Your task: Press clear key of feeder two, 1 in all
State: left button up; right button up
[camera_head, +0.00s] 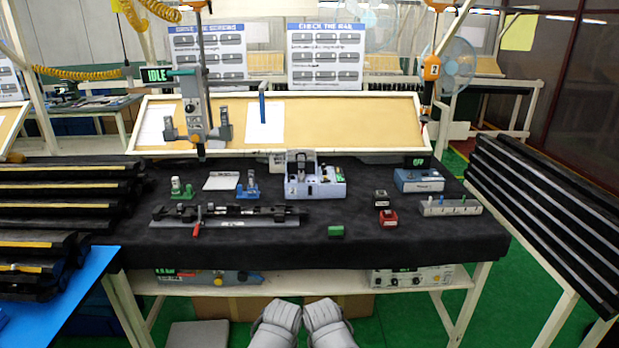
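No label that reads feeder two is legible, and I cannot make out a clear key. A white and blue device (315,186) with a raised back and small green and yellow parts stands at the middle of the black-covered table. A blue box (418,181) with a small display stands at the back right. On the shelf below, a blue unit (209,277) with a green-lit display sits left and a pale unit (412,277) with knobs sits right. Two grey parts of my arms show at the bottom centre, below the table; no gripper fingers are visible.
A long black fixture (240,214) with a red handle lies at the table's front left. Small green (336,231), red (388,218) and black (381,198) blocks and a grey strip (450,207) sit to the right. Racks of black trim flank the table. The front middle is mostly clear.

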grip_shut()
dwell(1.4)
